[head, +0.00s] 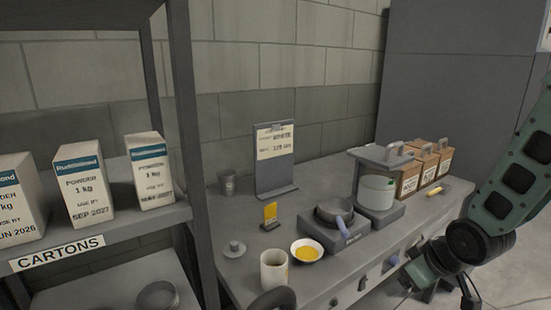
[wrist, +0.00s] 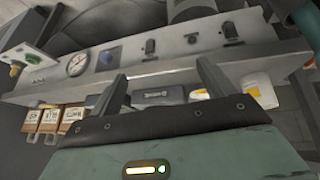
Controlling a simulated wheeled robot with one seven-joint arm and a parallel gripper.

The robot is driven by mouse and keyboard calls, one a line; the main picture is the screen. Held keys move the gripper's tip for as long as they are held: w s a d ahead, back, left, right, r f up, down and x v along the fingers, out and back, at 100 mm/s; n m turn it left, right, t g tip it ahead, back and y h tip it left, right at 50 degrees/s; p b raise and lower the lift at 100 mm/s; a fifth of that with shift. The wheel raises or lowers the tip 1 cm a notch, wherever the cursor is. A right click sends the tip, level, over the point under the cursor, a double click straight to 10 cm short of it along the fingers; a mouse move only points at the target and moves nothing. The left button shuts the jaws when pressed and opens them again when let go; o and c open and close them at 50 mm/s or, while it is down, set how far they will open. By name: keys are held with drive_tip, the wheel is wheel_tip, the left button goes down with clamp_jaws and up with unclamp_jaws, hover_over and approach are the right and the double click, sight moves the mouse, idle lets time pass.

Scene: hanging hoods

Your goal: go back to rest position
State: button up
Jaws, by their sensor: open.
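My gripper (wrist: 163,80) shows in the wrist view with its two dark fingers spread apart and nothing between them. Beyond the fingers is the bench's front panel. In the head view my green arm reaches in from the right edge, and its lower end hangs in front of the bench (head: 235,275). My fingertips cannot be made out clearly there. The gripper appears apart from everything on the bench.
A carton shelf (head: 120,226) stands left. A gauge (wrist: 77,65) and switches line the panel.

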drive_tip(key=s+d+r+m+g+h, duration=0.2)
drive_tip(key=s+d+r+m+g, duration=0.15)
drive_tip(key=s+r+m, duration=0.4)
drive_tip(key=s+a+r+n+p, duration=0.1)
drive_tip(key=s+a+n, duration=0.2)
drive_tip(key=s+a, duration=0.2)
drive_tip(key=s+a+r+n+g+p, duration=0.1)
drive_tip(key=s+a+r+n, duration=0.1)
drive_tip(key=s+a, duration=0.3)
drive_tip(key=s+a+r+n+g+y, duration=0.1)
drive_tip(key=s+a+r+n, duration=0.1)
drive_tip(key=s+a+n, duration=0.2)
drive_tip(key=s+a, duration=0.2)
drive_tip(key=a, duration=0.1)
drive_tip(key=shift+a+p, duration=0.4)
